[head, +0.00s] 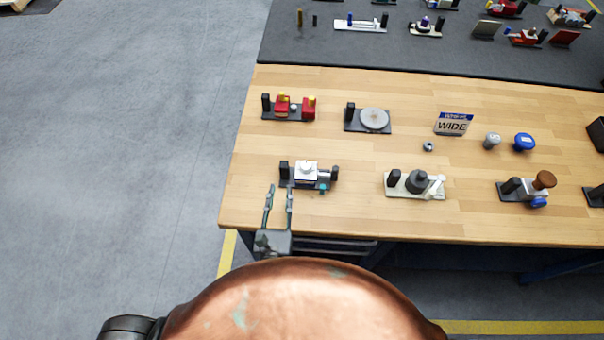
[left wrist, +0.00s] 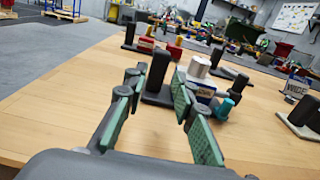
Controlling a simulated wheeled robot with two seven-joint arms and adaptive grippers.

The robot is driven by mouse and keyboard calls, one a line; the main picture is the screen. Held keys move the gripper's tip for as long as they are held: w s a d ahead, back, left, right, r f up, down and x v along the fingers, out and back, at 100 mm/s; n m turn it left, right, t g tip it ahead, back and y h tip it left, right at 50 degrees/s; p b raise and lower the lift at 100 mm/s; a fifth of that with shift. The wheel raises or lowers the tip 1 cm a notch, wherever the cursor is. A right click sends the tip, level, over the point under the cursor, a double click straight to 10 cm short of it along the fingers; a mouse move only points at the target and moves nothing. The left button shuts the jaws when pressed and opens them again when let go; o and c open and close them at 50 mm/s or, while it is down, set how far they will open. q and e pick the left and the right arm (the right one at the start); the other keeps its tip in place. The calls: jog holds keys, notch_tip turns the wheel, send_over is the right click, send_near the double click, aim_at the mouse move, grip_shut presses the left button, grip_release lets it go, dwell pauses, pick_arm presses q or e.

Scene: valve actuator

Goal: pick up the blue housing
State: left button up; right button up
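My left gripper (head: 280,192) is open at the table's front left edge, its fingers pointing away from me. In the left wrist view the open green-padded fingers (left wrist: 156,85) show a black post (left wrist: 158,70) in the gap between them, seemingly just beyond the tips. The post stands on a dark base with a white-topped valve part (head: 306,172); in the left wrist view this part (left wrist: 201,70) has a blue-and-white body and a teal piece beside it. A loose round blue part (head: 524,141) stands at the right. Another blue part (head: 538,202) sits below a brown knob. Which is the housing is unclear. My right gripper is out of view.
The wooden table (head: 350,215) also holds a red assembly (head: 288,107), a grey disc on a base (head: 373,119), a white-based assembly (head: 415,185) and a "WIDE" sign (head: 453,124). A dark mat (head: 390,50) with more assemblies lies behind.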

aim_at(284, 171)
pick_arm(q)
jog(key=w, duration=0.9)
jog(key=shift+w, duration=0.3)
jog(key=shift+d, duration=0.1)
jog(key=shift+c, duration=0.5)
grip_shut()
